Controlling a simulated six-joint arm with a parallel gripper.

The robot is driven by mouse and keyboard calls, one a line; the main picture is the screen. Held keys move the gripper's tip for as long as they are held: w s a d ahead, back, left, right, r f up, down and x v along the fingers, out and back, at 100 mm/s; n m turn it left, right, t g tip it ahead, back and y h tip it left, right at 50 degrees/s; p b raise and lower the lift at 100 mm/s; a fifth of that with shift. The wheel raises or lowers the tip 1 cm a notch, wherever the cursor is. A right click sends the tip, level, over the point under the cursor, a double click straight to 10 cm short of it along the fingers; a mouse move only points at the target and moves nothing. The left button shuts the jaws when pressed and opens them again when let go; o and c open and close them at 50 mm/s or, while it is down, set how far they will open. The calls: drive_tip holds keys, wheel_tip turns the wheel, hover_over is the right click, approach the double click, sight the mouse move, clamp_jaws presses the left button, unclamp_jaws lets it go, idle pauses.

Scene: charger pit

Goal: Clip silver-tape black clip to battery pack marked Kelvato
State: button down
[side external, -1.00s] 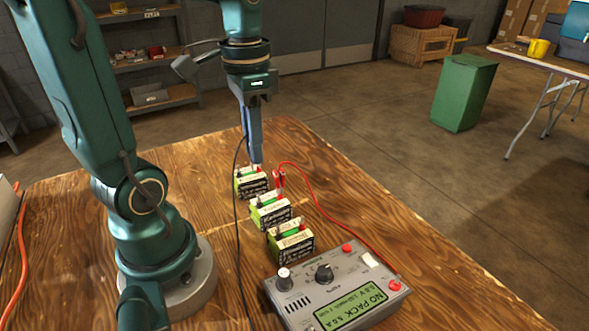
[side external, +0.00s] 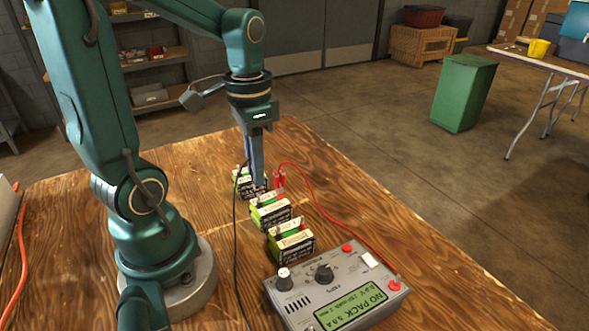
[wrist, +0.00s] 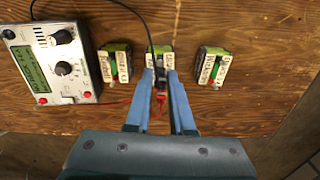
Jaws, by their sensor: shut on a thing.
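My gripper (wrist: 160,112) is shut on a black clip (wrist: 161,80) at the end of a black cable (side external: 237,240). Silver tape cannot be made out on it. In the side view my gripper (side external: 259,186) points down, low over the row, covering part of the far battery pack (side external: 242,187). In the wrist view the clip is over the edge of the middle battery pack (wrist: 160,49). Contact cannot be told. The other green-and-black packs are left (wrist: 115,53) and right (wrist: 213,60). Their white labels are too small to read surely, so Kelvato cannot be picked out.
A red clip (side external: 279,179) on a red wire stands close by the row. The grey charger (side external: 335,290) reads "NO PACK" at the front of the wooden table (side external: 420,280). The black cable runs left of the packs. The table's right side is mostly clear.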

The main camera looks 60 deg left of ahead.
drive_tip(key=shift+f, duration=1.3)
drive_tip(key=shift+f, duration=0.2)
idle(0.8)
drive_tip(key=c, duration=0.7)
unclamp_jaws()
drive_tip(key=shift+o, duration=1)
drive_tip(key=shift+r, duration=3.75)
